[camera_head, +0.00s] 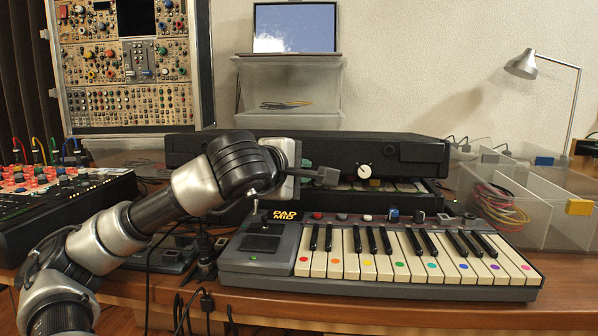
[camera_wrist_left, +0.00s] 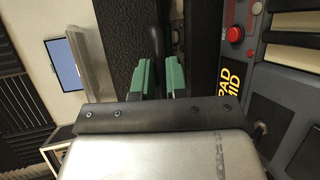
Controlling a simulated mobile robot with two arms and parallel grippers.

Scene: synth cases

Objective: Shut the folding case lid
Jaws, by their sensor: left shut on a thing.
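The folding case is black and stands behind the small keyboard. Its lid (camera_head: 410,155) is a thick dark slab lying nearly flat over the base (camera_head: 432,190). A gap shows between them, with knobs and coloured parts inside it. My left gripper (camera_head: 318,175) is at the front side of the lid. In the left wrist view, the green fingertips (camera_wrist_left: 160,80) are closed on a dark strip at the lid (camera_wrist_left: 125,35). My left arm hides part of the lid's front and the base. My right gripper is in neither view.
The keyboard (camera_head: 400,265) with coloured dots stands close in front of the case. Clear bins (camera_head: 540,205) with cables are at the right, beside a desk lamp (camera_head: 545,65). A mixer (camera_head: 60,200) is at the left. A modular synth rack (camera_head: 125,70) stands behind.

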